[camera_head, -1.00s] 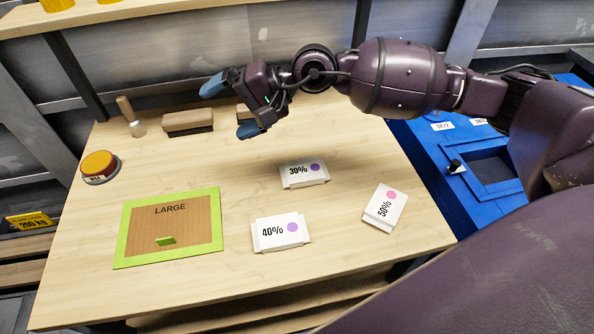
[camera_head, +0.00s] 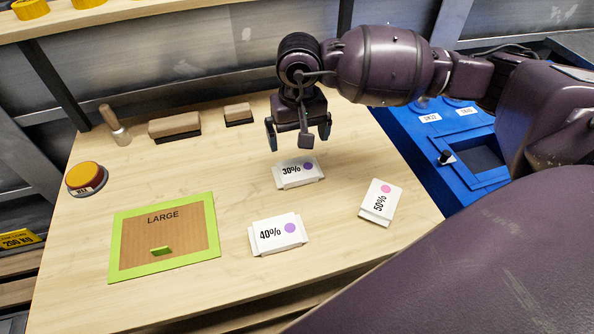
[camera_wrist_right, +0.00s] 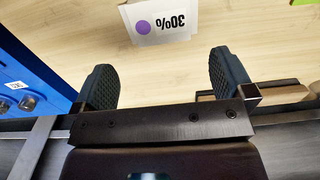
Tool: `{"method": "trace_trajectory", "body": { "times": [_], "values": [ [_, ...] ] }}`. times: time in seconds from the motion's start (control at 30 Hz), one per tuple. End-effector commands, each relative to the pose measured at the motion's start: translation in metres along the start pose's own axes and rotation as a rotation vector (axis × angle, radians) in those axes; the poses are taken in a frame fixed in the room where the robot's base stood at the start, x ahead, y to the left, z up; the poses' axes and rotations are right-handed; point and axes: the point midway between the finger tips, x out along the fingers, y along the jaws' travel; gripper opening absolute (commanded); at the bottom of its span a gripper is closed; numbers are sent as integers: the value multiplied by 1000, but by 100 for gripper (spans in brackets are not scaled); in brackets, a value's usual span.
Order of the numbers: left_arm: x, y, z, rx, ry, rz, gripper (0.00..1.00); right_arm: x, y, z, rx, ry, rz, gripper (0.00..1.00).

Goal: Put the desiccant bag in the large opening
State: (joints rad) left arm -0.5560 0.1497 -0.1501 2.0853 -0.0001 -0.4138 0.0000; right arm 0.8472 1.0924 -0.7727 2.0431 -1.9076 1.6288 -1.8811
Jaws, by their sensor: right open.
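Three white desiccant bags lie on the wooden table: one marked 30% (camera_head: 290,174), one marked 40% (camera_head: 268,238) and one marked 50% (camera_head: 384,197). The 30% bag also shows in the right wrist view (camera_wrist_right: 175,31), ahead of the fingers and apart from them. My right gripper (camera_head: 298,138) is open and empty, pointing down just behind the 30% bag; in the wrist view its two fingers (camera_wrist_right: 160,85) stand wide apart. A green-framed panel labelled LARGE (camera_head: 187,222), with a small green tab (camera_head: 161,251), lies at the left front. My left gripper is not in view.
A yellow button (camera_head: 85,176) is at the table's left edge. A wooden-handled tool (camera_head: 115,125) and two wooden blocks (camera_head: 174,125) (camera_head: 238,112) stand along the back. A blue cabinet (camera_head: 420,148) adjoins on the right. The table between panel and blocks is clear.

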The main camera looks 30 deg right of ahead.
Motion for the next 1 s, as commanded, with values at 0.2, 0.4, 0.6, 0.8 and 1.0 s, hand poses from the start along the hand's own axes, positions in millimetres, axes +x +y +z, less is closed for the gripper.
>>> {"method": "trace_trajectory", "body": {
  "times": [0.2,0.4,0.6,0.8,1.0],
  "values": [
    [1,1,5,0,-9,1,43,28,1,1,0,-8,8,100],
    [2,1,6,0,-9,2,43,51,1,1,1,-7,5,100],
    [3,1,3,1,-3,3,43,62,1,0,1,-5,5,100],
    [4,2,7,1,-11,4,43,89,0,-2,2,-9,4,100],
    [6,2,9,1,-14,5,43,107,0,-3,0,-5,5,100]
  ]
}}
